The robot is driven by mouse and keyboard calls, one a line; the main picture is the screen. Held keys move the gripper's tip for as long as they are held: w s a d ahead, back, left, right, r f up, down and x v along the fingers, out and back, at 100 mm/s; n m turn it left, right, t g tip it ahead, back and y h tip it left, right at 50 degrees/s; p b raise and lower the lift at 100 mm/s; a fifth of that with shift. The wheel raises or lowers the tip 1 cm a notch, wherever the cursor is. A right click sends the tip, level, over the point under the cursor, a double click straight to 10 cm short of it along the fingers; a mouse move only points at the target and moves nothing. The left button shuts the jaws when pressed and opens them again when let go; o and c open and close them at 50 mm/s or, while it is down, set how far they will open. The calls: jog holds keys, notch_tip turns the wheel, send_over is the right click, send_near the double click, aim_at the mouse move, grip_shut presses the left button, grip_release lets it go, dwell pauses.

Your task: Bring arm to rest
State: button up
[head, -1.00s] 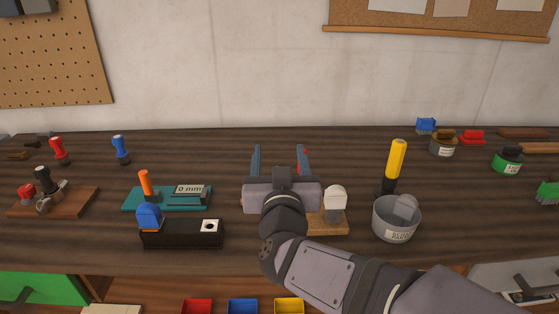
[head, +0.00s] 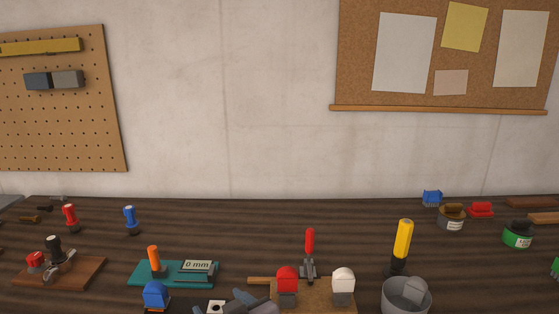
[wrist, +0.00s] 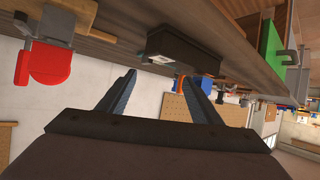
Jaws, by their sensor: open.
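My gripper (wrist: 158,82) is open, with its two dark fingers spread apart and nothing between them in the wrist view. In the head view my gripper (head: 238,302) shows only at the bottom edge, low in front of the bench; the rest of my arm is out of the picture. In the wrist view the fingers point towards a black box (wrist: 180,50) at the bench edge, and the view is strongly tilted. A red-topped piece (wrist: 45,66) shows large at the left of that view.
The bench (head: 75,242) holds a wooden board (head: 318,291) with red and white pieces, a teal gauge base (head: 144,275), a grey can (head: 393,297) and a yellow-handled tool (head: 403,240). A pegboard (head: 60,125) and a corkboard (head: 360,60) hang on the wall.

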jog(key=s+d+f+n+g+h+p, duration=0.1)
jog(key=s+d+f+n+g+h, duration=0.15)
jog(key=s+f+g, duration=0.5)
jog(key=s+d+f+n+g+h+p, duration=0.1)
jog(key=s+d+f+g, duration=0.3)
jog(key=s, duration=0.6)
jog(key=w+d+f+m+h+b, duration=0.1)
jog(key=d+f+m+h+b, duration=0.3)
jog(key=d, duration=0.6)
jog(key=w+d+f+m+y+b, duration=0.1)
jog(key=d+f+m+b, duration=0.2)
jog(key=d+f+m, duration=0.55)
notch_tip(320, 180, up, 18)
jog(key=d+n+p, duration=0.1)
jog(key=n+p, duration=0.1)
jog(key=p, duration=1.4)
jog(key=shift+d+f, duration=0.15)
jog(key=shift+w+t, duration=0.1)
jog(key=shift+t, duration=0.15)
